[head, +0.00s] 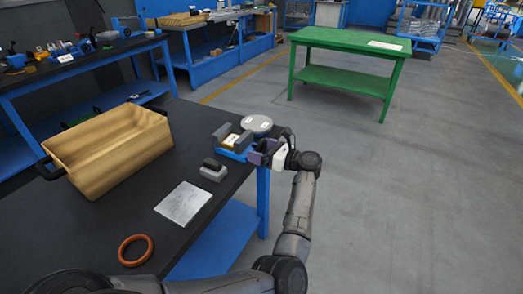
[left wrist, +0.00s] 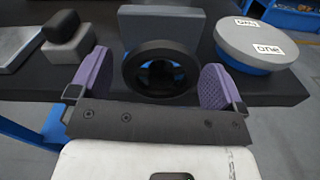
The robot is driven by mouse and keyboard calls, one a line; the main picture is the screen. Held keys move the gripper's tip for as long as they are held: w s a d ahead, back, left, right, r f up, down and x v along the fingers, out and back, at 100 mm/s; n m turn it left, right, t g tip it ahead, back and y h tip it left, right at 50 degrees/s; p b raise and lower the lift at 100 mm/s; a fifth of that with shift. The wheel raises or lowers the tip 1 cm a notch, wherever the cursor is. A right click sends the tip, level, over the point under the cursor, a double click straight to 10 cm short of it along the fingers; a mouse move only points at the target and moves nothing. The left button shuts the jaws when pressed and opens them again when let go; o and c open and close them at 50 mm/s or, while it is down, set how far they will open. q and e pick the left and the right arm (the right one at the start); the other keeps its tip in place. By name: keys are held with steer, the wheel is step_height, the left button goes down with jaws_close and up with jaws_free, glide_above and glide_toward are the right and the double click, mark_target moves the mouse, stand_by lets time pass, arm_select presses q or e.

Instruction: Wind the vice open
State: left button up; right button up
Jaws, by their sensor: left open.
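The vice (head: 232,154) has a blue base and grey jaws and stands near the right edge of the black bench. A tan piece with a white label (head: 232,140) shows between its jaws. In the left wrist view a grey jaw (left wrist: 160,18) rises behind the black round handwheel (left wrist: 160,46). My left gripper (head: 264,151) is at the handwheel side of the vice. Its purple fingers (left wrist: 156,84) are open, one on each side of the handwheel, with gaps showing between the fingers and the rim. The handwheel is hidden in the head view.
A round grey lidded tin (head: 257,124) stands behind the vice. A grey block with a black top (head: 213,171), a silvery sheet (head: 183,204), an orange ring (head: 135,250) and a wooden crate (head: 112,155) are on the bench. A green table (head: 345,42) stands beyond clear floor.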

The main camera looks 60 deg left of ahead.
arm_select(q)
steer(key=p+v, duration=0.2)
steer(key=v, duration=1.1)
steer(key=shift+d, duration=0.35)
steer(key=shift+w, duration=0.1)
